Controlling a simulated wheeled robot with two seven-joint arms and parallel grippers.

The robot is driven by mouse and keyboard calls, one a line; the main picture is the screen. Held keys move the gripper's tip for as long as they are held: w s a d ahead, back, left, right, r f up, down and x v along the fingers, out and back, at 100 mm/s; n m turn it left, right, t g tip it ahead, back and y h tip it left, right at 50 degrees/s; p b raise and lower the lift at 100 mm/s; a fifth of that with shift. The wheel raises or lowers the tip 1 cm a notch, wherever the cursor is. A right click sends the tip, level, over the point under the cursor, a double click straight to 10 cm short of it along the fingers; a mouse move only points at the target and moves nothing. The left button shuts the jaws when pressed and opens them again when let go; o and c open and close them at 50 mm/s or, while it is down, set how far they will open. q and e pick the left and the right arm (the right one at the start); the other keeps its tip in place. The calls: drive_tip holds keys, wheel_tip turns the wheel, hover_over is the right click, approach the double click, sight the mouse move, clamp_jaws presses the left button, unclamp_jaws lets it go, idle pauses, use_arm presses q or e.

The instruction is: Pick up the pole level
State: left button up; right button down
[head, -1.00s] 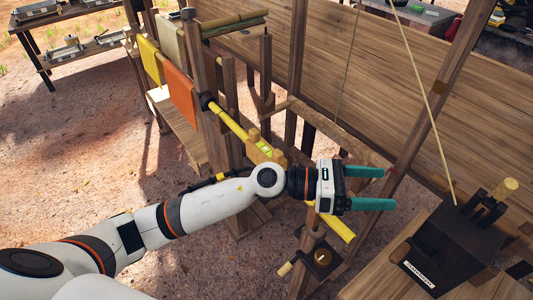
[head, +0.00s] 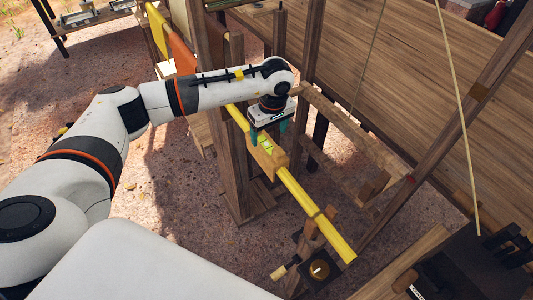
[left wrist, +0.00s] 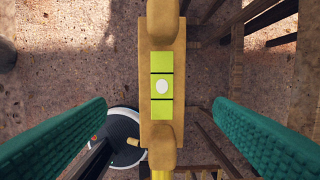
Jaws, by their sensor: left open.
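The pole level (head: 268,158) is a wooden block with a bright green vial window, seated on a yellow pole (head: 310,212). In the left wrist view the pole level (left wrist: 161,85) stands upright in the middle, its white bubble inside the middle section of the green vial. My left gripper (head: 268,135) points down just above the block. Its teal fingers (left wrist: 160,105) are open, one on each side of the block, with a visible gap on both sides in the left wrist view. How far the fingertips reach down beside it is hard to tell. My right gripper is not in view.
Wooden posts (head: 232,170) and a rail (head: 350,125) stand close around the pole. An orange sheet (head: 182,50) hangs at upper left. Open dirt ground lies to the left.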

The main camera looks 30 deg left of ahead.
sight(267, 144)
use_arm(q)
drive_tip(key=f, duration=0.1)
drive_tip(key=w+f, duration=0.1)
drive_tip(key=f, duration=0.1)
drive_tip(key=shift+a+f+b, duration=0.1)
drive_tip(key=shift+b, duration=0.3)
drive_tip(key=shift+a+f+b, duration=0.15)
drive_tip(key=shift+f+b, duration=0.05)
drive_tip(key=shift+f, duration=0.4)
drive_tip(key=shift+a+f+b, duration=0.15)
drive_tip(key=shift+f+b, duration=0.05)
drive_tip(key=shift+f, duration=0.35)
drive_tip(key=shift+a+f+b, duration=0.25)
drive_tip(key=shift+f+b, duration=0.4)
drive_tip(key=shift+f, duration=0.75)
drive_tip(key=shift+w, duration=0.1)
drive_tip(key=shift+r, duration=0.1)
drive_tip(key=c, duration=1.4)
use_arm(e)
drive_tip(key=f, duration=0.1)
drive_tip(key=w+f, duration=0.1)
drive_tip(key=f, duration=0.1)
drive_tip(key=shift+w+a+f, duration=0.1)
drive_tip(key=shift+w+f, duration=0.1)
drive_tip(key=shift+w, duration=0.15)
